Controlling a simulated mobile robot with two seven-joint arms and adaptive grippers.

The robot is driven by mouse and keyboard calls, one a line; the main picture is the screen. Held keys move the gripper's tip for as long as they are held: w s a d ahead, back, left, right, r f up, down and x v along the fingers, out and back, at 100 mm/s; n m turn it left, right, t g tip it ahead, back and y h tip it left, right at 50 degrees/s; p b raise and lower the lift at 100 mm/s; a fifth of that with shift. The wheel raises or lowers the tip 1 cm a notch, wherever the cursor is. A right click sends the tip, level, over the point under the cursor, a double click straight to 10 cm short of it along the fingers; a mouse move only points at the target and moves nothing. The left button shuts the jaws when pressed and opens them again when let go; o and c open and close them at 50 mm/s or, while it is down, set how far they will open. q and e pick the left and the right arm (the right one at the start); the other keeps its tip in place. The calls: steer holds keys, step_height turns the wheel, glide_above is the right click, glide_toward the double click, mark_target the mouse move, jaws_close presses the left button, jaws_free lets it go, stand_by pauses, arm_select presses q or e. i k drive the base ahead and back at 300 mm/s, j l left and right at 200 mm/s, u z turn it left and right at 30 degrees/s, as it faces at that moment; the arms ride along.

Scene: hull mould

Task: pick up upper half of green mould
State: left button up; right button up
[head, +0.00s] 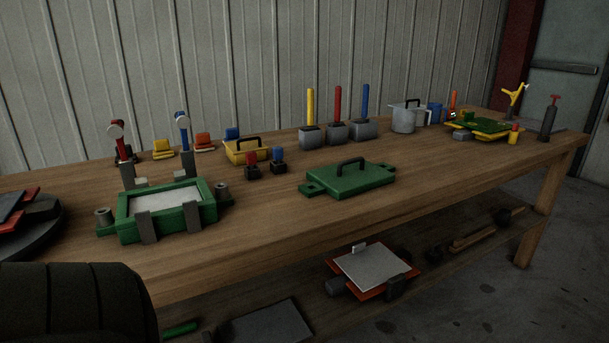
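A flat green mould half (350,180) with a dark arched handle on top and side lugs lies on the middle of the wooden workbench (290,210), near its front edge. A green frame-like mould half (166,211) filled with a pale grey surface sits at the left of the bench, with grey clamps or brackets around it. The two halves are apart. Neither of my grippers shows in the head view.
A yellow handled box (246,150) and small red and blue pieces stand behind the gap between the halves. Grey blocks with coloured handles (337,131) and a metal pot (406,117) stand further back. A lower shelf holds a red mould part (371,268). Bench front right is clear.

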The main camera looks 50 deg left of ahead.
mark_target(348, 178)
steer(key=u, duration=1.3)
